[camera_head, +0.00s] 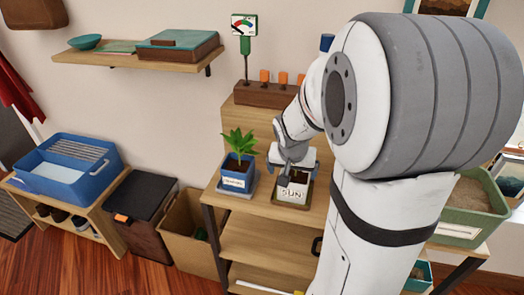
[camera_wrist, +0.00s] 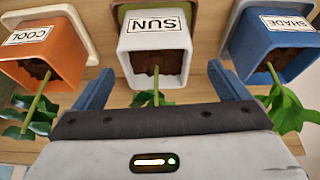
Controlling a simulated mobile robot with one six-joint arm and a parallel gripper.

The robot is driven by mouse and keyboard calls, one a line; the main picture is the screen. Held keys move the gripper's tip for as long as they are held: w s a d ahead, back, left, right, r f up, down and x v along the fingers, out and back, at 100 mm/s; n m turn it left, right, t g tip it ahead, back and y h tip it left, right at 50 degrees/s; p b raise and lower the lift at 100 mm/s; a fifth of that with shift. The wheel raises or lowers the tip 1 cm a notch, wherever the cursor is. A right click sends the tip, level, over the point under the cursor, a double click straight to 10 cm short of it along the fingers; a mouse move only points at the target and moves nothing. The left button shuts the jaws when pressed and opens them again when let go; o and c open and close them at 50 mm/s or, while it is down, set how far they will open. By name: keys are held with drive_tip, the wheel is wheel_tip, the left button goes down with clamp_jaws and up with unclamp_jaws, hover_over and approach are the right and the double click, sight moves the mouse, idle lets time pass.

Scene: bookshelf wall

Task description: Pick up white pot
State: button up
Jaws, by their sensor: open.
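The white pot (camera_head: 293,192), with a label reading SUN, stands on the wooden bench below my arm. In the wrist view the white pot (camera_wrist: 155,40) is at the top centre, with dark soil and a green plant that is partly hidden by my gripper body. My gripper (camera_wrist: 160,72) is open, its two blue fingers spread to either side of the pot's width. In the head view my gripper (camera_head: 291,170) is just above and at the pot's rim. I cannot tell whether a finger touches the pot.
A blue pot (camera_head: 237,180) labelled SHADE with a plant stands left of the white pot; it also shows right in the wrist view (camera_wrist: 270,45). An orange pot (camera_wrist: 55,58) labelled COOL is on the other side. A green soil bin (camera_head: 458,230) stands right.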

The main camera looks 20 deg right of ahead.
sight(294, 177)
drive_tip(key=shift+o, duration=0.3)
drive_tip(key=shift+m, duration=0.3)
drive_tip(key=f, duration=0.1)
drive_tip(key=w+d+f, duration=0.1)
drive_tip(key=w+f, duration=0.1)
drive_tip(key=shift+d+f, duration=0.3)
drive_tip(key=shift+d, duration=0.05)
drive_tip(key=shift+b+x, duration=0.35)
drive_tip(key=shift+x, duration=2.4)
drive_tip(key=shift+d+r, duration=0.1)
drive_tip(key=shift+d, duration=0.05)
drive_tip(key=shift+c, duration=0.2)
drive_tip(key=c, duration=1.2)
